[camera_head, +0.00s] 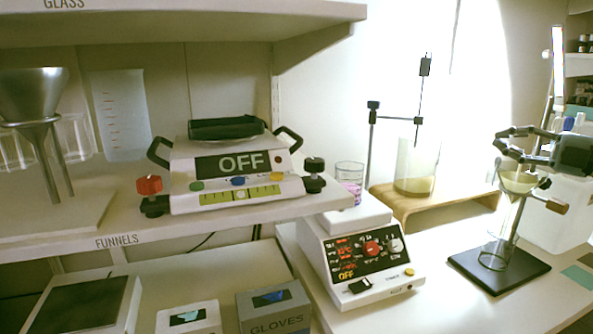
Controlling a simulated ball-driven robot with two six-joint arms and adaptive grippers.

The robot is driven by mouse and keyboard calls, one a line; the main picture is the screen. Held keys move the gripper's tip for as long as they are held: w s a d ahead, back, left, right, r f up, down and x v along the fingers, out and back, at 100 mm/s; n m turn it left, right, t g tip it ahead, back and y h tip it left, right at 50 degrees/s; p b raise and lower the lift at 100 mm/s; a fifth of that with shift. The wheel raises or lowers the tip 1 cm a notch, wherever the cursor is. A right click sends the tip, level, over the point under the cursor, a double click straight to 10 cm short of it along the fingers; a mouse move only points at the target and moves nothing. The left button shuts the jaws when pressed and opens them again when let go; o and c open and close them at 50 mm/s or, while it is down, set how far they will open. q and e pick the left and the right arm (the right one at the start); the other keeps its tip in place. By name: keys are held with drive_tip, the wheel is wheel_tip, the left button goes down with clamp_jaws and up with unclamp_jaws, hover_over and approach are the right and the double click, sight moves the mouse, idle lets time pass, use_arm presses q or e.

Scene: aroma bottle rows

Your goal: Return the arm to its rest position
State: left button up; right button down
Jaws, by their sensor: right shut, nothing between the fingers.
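My right gripper (500,139) reaches in from the right edge, dark, with its fingers pointing left. It is shut and holds nothing. In the picture it overlaps the upper part of a stand with a glass funnel (519,182); I cannot tell whether it touches it. Part of the stand is hidden behind the gripper. My left gripper is not in view.
The funnel stand's dark base (500,268) rests on the white counter, a glass vessel (494,254) under the funnel. A device with a control panel (350,285) stands to its left. A beaker (413,170) stands on a wooden riser (450,205). Shelves fill the left.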

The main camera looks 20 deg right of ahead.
drive_tip(key=s+a+f+m+g+h, duration=0.1)
drive_tip(key=s+a+f+m+h, duration=0.2)
drive_tip(key=a+f+m+h, duration=0.45)
drive_tip(key=s+a+f+m+h, duration=0.35)
drive_tip(key=a+f+m, duration=0.25)
drive_tip(key=f+m, duration=0.4)
drive_tip(key=s+a+f+m+g, duration=0.25)
drive_tip(key=s+a+g, duration=0.35)
drive_tip(key=s, duration=0.6)
drive_tip(key=s+a+f+m+g, duration=0.25)
drive_tip(key=s+a+g, duration=0.35)
drive_tip(key=s, duration=0.6)
wheel_tip(320, 180, down, 27)
drive_tip(key=s+d, duration=0.1)
drive_tip(key=s, duration=0.1)
drive_tip(key=s+d+f+g, duration=0.1)
drive_tip(key=s+f, duration=1.4)
drive_tip(key=s, duration=0.3)
drive_tip(key=shift+s+d+m, duration=0.15)
drive_tip(key=shift+d+m, duration=0.05)
drive_tip(key=shift+m, duration=0.15)
